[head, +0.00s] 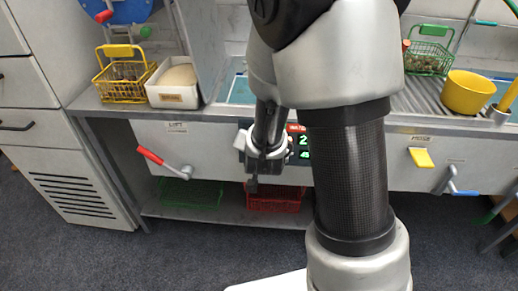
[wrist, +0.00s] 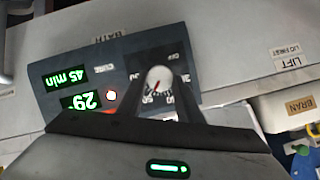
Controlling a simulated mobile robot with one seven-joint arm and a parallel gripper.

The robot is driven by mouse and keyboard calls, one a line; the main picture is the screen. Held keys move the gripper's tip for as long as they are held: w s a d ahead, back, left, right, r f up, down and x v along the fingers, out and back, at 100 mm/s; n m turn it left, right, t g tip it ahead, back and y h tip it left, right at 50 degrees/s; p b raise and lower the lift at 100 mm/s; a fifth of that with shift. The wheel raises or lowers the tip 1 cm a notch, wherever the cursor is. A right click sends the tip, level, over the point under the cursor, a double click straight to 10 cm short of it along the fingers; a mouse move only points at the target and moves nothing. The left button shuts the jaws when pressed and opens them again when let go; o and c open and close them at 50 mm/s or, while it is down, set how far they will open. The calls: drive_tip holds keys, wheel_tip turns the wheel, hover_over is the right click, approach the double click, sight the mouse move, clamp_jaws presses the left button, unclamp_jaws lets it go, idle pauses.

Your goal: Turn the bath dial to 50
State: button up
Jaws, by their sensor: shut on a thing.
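The bath dial (wrist: 158,79) is a round white knob with a red pointer line, on a dark control panel (wrist: 60,72) in the wrist view, which sees the panel turned over. The pointer slants to the lower left there; the small scale numbers are partly covered and I cannot read the setting surely. My gripper (wrist: 158,92) has one finger on each side of the dial and is shut on it. In the head view my gripper (head: 262,158) is at the panel on the bench front and hides the dial. Green displays (wrist: 80,101) read 29 and 45 min.
A red-handled lift crank (head: 163,160) is left of the panel. A yellow lever (head: 421,157) and blue-handled crank (head: 456,186) are at the right. Yellow basket (head: 122,82), white box (head: 172,94) and yellow pot (head: 466,92) stand on the bench. Green (head: 190,192) and red (head: 272,198) baskets are below.

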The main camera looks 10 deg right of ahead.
drive_tip(key=shift+m+b, duration=0.3)
drive_tip(key=shift+m, duration=0.1)
idle(0.3)
drive_tip(key=o, duration=1)
drive_tip(key=shift+o, duration=0.2)
